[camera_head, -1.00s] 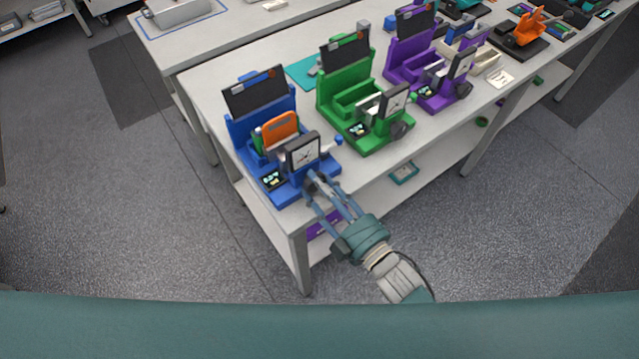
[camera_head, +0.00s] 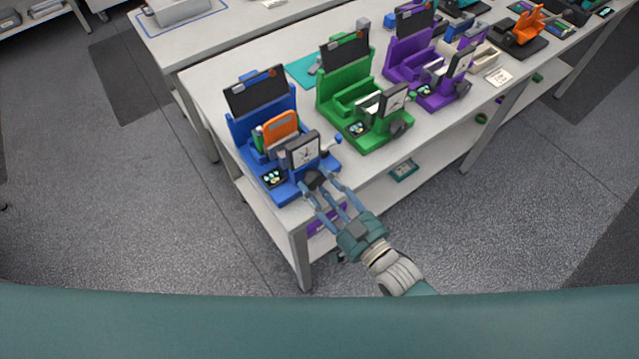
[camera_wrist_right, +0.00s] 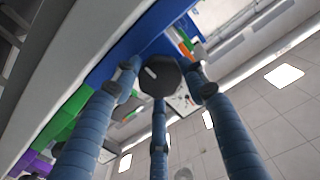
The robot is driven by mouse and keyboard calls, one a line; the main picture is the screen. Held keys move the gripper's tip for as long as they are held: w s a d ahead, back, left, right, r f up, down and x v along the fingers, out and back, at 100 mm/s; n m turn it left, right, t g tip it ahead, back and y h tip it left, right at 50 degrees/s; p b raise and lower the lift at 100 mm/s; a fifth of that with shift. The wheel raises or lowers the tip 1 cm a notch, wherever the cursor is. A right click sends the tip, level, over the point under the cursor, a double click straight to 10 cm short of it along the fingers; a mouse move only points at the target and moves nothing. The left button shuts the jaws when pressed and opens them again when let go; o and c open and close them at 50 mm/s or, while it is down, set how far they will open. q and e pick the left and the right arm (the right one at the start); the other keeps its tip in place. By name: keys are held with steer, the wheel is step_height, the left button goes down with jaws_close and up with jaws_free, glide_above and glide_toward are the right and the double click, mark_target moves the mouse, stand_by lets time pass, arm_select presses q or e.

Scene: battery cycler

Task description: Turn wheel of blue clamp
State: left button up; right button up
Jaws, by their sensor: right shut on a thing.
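The blue clamp (camera_head: 262,130) stands at the near left corner of the table, with an orange and green piece (camera_head: 281,131) seated in it. A square dial (camera_head: 304,153) faces front above its dark wheel (camera_head: 314,179). My right gripper (camera_head: 322,184) reaches up to the wheel from the front, and its three blue fingers are closed around it. In the right wrist view the wheel (camera_wrist_right: 160,76) is a dark knob with a light mark, sitting between the fingertips (camera_wrist_right: 162,90). The fingers partly hide the wheel in the head view. My left gripper is not in view.
A green clamp (camera_head: 365,125) and a purple clamp (camera_head: 430,80) stand to the right on the same white table (camera_head: 205,78). The table's front edge lies just under the blue clamp. Lower shelf items include a teal box (camera_head: 403,170). The floor in front is clear.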

steer(key=shift+f+m, duration=0.1)
steer(key=shift+m, duration=1)
steer(key=o, duration=1.2)
steer(key=shift+c, duration=0.2)
steer(key=v, duration=1.2)
